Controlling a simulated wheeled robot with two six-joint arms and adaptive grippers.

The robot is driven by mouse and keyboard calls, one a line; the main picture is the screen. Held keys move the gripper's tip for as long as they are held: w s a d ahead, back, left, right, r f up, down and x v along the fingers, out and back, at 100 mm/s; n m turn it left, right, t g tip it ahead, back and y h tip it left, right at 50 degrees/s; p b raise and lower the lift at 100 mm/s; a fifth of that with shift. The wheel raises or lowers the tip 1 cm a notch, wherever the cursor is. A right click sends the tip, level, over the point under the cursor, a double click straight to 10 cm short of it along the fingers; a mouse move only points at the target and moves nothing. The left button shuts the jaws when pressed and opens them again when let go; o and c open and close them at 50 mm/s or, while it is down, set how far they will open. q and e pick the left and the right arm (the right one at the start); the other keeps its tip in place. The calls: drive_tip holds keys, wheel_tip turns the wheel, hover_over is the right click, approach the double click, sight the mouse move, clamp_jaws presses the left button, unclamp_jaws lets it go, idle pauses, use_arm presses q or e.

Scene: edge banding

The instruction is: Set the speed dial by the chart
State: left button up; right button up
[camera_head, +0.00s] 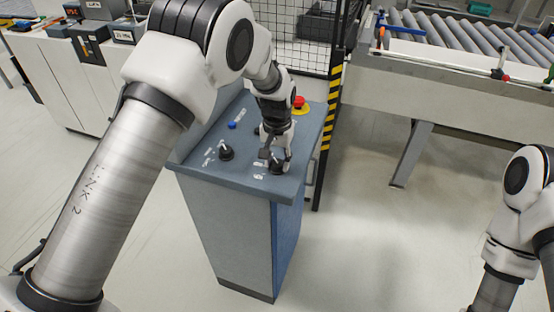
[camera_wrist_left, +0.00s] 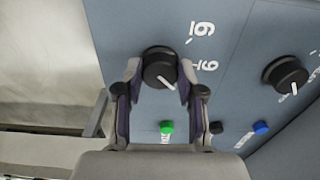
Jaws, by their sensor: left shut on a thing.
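A blue-grey control console (camera_head: 198,170) stands in the middle of the head view. My left gripper (camera_head: 276,162) reaches down to its near right part. In the left wrist view its two fingers are on either side of a black dial (camera_wrist_left: 160,66), shut on it. The dial's white pointer line slants to the lower right. White figures are printed beside it, partly readable. A second black dial (camera_head: 225,152) stands apart to the left; it also shows in the left wrist view (camera_wrist_left: 285,75). I cannot make out a chart. My right gripper is out of view.
A red emergency button (camera_head: 299,102) sits on yellow at the console's far right corner. A blue button (camera_head: 232,125) and a green button (camera_wrist_left: 167,127) are on the panel. A yellow-black striped post (camera_head: 331,110) stands close on the right, with a roller conveyor (camera_head: 440,35) beyond.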

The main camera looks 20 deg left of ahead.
sight(277, 162)
use_arm(q)
drive_tip(key=shift+f, duration=0.1)
drive_tip(key=n, duration=0.4)
drive_tip(key=shift+n, duration=0.3)
drive_tip(key=shift+d+n+p, duration=0.1)
drive_tip(key=shift+n+p, duration=0.2)
drive_tip(key=shift+n, duration=1.6)
drive_tip(key=o, duration=1.1)
drive_tip(key=shift+o, duration=0.2)
drive_tip(key=shift+w+a+f, duration=0.15)
drive_tip(key=shift+w+a, duration=0.05)
drive_tip(key=shift+w, duration=0.05)
wheel_tip(277, 162, up, 12)
